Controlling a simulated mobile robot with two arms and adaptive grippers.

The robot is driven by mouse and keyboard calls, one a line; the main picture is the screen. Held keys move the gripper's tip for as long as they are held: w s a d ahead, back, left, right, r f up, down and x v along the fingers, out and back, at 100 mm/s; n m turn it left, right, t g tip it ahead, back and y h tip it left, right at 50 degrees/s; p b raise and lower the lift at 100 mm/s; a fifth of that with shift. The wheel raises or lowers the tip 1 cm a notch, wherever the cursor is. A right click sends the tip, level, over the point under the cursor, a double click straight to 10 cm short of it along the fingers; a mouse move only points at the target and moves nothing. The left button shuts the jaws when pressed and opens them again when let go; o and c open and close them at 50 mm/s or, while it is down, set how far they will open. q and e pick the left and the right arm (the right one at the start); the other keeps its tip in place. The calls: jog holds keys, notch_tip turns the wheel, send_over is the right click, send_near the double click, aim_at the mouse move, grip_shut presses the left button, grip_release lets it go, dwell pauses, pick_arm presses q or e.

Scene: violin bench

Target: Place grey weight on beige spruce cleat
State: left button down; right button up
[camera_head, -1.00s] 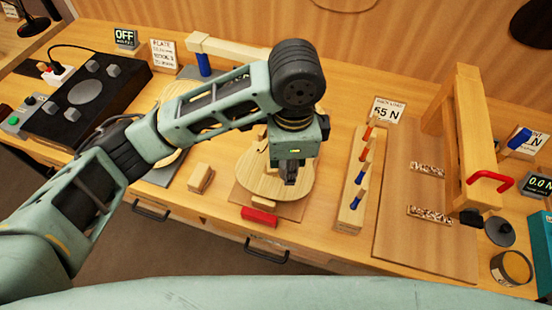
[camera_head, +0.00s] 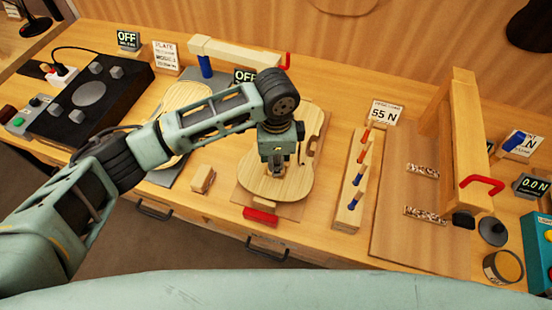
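My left gripper (camera_head: 277,168) points down over the lower part of a pale violin plate (camera_head: 256,186) on a brown board. Its fingertips are small and dark, so I cannot tell whether they are open or hold anything. I cannot pick out the grey weight for certain; it may be hidden at the gripper. No beige spruce cleat shows clearly on the plate, where the arm and gripper hide part of the surface. A small beige block (camera_head: 203,178) lies on the table left of the plate. My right gripper is not in view.
A red block (camera_head: 261,216) sits at the board's front edge. A wooden rack (camera_head: 348,215) with red and blue pegs stands to the right. Farther right are a wooden frame press (camera_head: 463,130), a dark grey knobbed disc (camera_head: 492,230) and an open jar (camera_head: 503,266).

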pick_arm(q)
jog(key=c, duration=1.6)
grip_release()
jog(key=shift+f, duration=0.1)
jog(key=shift+o, duration=0.7)
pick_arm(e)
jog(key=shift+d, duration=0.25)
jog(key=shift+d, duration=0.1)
pick_arm(q)
jog(key=shift+r, duration=0.45)
notch_tip(320, 180, up, 10)
jog(key=b, duration=0.2)
jog(key=shift+d+r+b, duration=0.1)
jog(key=shift+r+b, duration=0.1)
jog(key=shift+b, duration=0.1)
jog(key=shift+r, duration=0.5)
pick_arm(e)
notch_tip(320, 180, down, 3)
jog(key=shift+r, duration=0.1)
